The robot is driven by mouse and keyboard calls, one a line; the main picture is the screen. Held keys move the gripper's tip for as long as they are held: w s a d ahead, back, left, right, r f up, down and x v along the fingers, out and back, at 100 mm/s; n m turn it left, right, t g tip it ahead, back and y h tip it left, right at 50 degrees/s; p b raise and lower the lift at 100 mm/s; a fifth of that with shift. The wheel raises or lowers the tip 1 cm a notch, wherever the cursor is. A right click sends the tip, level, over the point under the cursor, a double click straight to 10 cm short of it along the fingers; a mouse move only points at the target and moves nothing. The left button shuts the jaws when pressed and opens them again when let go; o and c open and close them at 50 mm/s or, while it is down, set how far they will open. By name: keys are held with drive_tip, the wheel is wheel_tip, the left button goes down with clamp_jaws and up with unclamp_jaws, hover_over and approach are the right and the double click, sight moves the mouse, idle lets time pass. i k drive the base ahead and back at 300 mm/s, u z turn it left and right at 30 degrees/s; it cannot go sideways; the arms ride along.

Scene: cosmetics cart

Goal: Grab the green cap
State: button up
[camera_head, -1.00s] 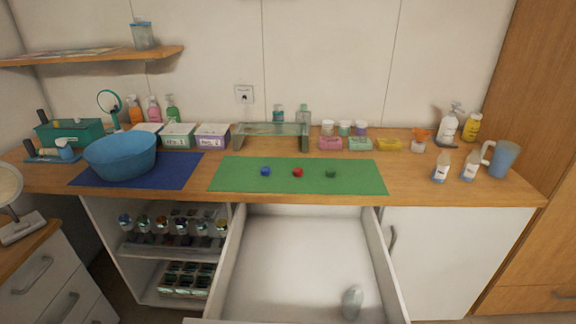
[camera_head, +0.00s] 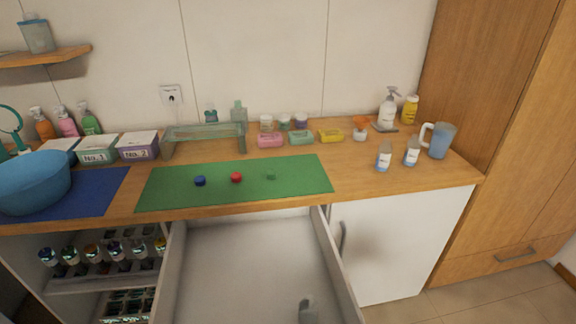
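The green cap (camera_head: 271,176) is small and sits on the green mat (camera_head: 300,187), to the right of the other two caps. Its colour is close to the mat, so its outline is faint. The red cap (camera_head: 236,177) and the blue cap (camera_head: 200,181) stand to its left on the same mat. My gripper is not visible in this view.
An open drawer (camera_head: 245,262) juts out below the counter, with a clear bottle (camera_head: 307,311) inside. A glass shelf stand (camera_head: 205,131) and soaps (camera_head: 301,138) stand behind the mat. Bottles (camera_head: 384,157) and a blue jug (camera_head: 440,141) stand at right.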

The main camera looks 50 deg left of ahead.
sight(271, 174)
drive_tip(key=i, duration=1.5)
drive_tip(key=u, duration=1.9)
drive_tip(key=i, duration=0.5)
drive_tip(key=u, duration=1.15)
